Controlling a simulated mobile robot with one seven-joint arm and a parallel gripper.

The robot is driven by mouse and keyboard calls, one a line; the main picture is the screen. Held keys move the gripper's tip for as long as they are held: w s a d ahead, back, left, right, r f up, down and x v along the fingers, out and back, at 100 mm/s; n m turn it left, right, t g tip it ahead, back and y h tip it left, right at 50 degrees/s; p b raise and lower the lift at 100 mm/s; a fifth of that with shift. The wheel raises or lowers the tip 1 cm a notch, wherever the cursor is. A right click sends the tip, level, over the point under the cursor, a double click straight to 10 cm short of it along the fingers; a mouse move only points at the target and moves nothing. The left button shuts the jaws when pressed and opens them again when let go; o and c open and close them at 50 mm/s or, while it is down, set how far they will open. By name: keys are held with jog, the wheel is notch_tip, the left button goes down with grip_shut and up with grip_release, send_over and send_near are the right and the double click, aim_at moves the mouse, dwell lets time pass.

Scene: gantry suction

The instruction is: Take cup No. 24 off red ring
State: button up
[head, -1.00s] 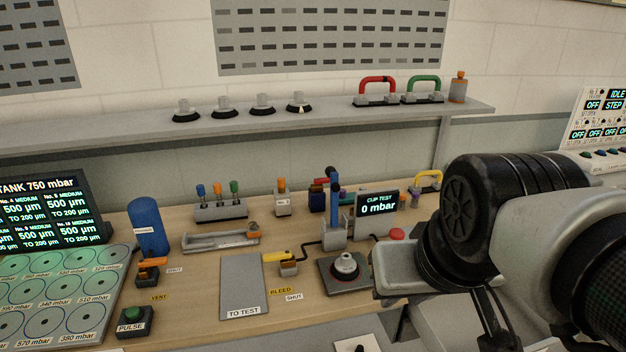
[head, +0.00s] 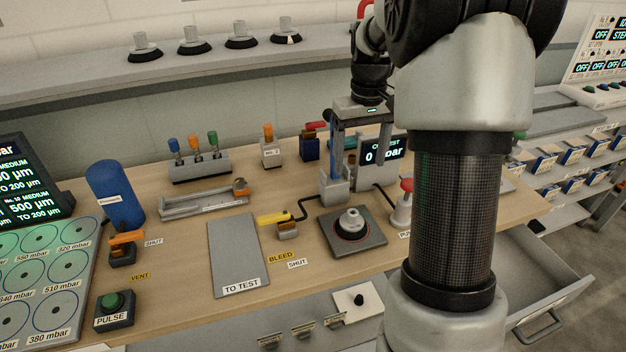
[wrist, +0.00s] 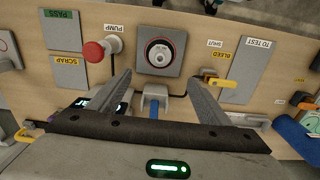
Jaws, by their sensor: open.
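A grey suction cup with a dark lip (head: 351,222) stands upright on a square grey plate (head: 373,243), with a thin red ring around its base. No number on it can be read. In the wrist view the cup (wrist: 159,53) is ahead of the fingertips, roughly centred between them. My gripper (head: 362,168) is open and empty, pointing down above and behind the plate, near the blue post and the test display. The two fingers also show in the wrist view (wrist: 156,80), apart from the cup.
A red-topped pump button (head: 403,200) is right of the plate, and a yellow bleed lever (head: 278,220) is left. A grey TO TEST mat (head: 235,255) lies empty. Several cups stand on the back shelf (head: 90,78). PASS (wrist: 60,30) and SCRAP (wrist: 68,72) pads are clear.

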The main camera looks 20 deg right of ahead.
send_over(353, 212)
jog(key=f, duration=1.2)
jog(key=shift+s+f, duration=0.3)
jog(key=shift+s, duration=0.1)
jog(key=shift+a+f, duration=0.2)
jog(key=shift+f, duration=2.55)
jog(key=c, duration=1.2)
jog(key=shift+r, duration=0.1)
